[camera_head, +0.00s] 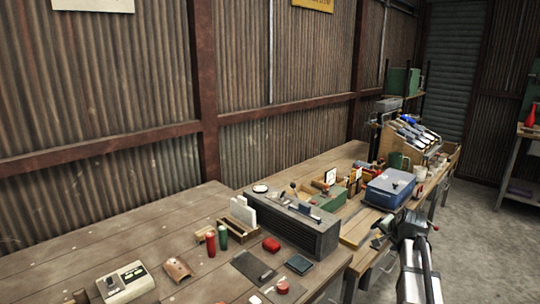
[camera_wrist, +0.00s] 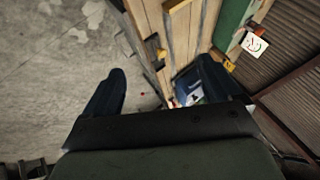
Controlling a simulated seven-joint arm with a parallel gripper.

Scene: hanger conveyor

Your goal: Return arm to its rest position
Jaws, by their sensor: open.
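My gripper (camera_head: 405,225) is at the lower right of the head view, just in front of the workbench edge, near the blue toolbox (camera_head: 388,188). My arm reaches up to it from the bottom of the picture. In the wrist view my gripper (camera_wrist: 160,75) has its two dark fingers spread apart, with nothing visible between them. Behind the fingers are the bare floor and the wooden bench's edge. The exact gap between the gripper and the bench is hard to tell.
The wooden workbench (camera_head: 130,228) runs along the corrugated wall. A long dark box (camera_head: 290,225), a red cylinder (camera_head: 211,244) and a beige device (camera_head: 125,283) stand on it. A rack of tilted bins (camera_head: 415,135) is farther back. Concrete floor (camera_head: 480,230) lies open at right.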

